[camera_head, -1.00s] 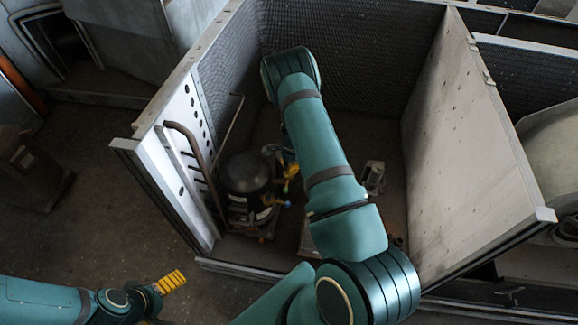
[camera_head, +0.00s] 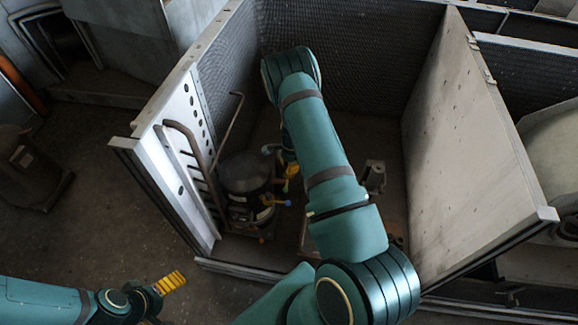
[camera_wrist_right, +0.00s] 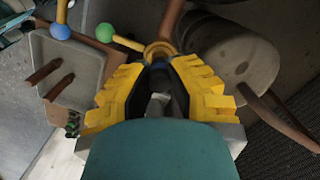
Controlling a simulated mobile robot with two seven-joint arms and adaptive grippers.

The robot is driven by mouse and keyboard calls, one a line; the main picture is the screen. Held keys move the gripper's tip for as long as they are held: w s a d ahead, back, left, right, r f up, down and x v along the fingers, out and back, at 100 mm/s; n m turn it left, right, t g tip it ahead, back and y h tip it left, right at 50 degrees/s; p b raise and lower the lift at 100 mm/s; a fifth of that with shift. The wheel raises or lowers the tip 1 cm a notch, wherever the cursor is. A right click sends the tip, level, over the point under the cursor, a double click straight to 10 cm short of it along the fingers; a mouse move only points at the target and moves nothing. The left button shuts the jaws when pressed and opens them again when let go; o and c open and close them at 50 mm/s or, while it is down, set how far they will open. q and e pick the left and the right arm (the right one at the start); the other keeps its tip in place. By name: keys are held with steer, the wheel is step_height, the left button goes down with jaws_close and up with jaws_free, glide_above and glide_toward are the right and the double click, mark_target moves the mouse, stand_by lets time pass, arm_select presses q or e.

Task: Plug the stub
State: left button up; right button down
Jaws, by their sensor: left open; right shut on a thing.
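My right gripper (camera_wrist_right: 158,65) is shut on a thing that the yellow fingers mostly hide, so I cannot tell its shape. A brass ring (camera_wrist_right: 160,50) with a copper pipe (camera_wrist_right: 170,20) sits at the fingertips in the right wrist view; I cannot tell whether they touch. Two copper stubs (camera_wrist_right: 52,80) stick out of a grey box at the left. In the head view my right arm covers most of its gripper, low in the housing beside the dark compressor (camera_head: 245,172). My left gripper (camera_head: 172,282) is open and empty, outside the housing at lower left.
A green ball (camera_wrist_right: 105,32) on a yellow rod and a blue ball (camera_wrist_right: 60,32) stand close to the right gripper. The housing's left panel (camera_head: 180,165) and right panel (camera_head: 465,160) wall in the right arm. Floor (camera_head: 80,230) at the left is free.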

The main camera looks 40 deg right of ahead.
steer(key=shift+f, duration=0.3)
stand_by(0.4)
steer(key=shift+f+b, duration=0.25)
steer(key=shift+b, duration=0.2)
steer(key=shift+f, duration=0.6)
stand_by(1.1)
steer(key=shift+c, duration=1.7)
jaws_free()
steer(key=shift+r, duration=0.15)
steer(key=shift+r+p, duration=2.1)
steer(key=shift+r, duration=1.3)
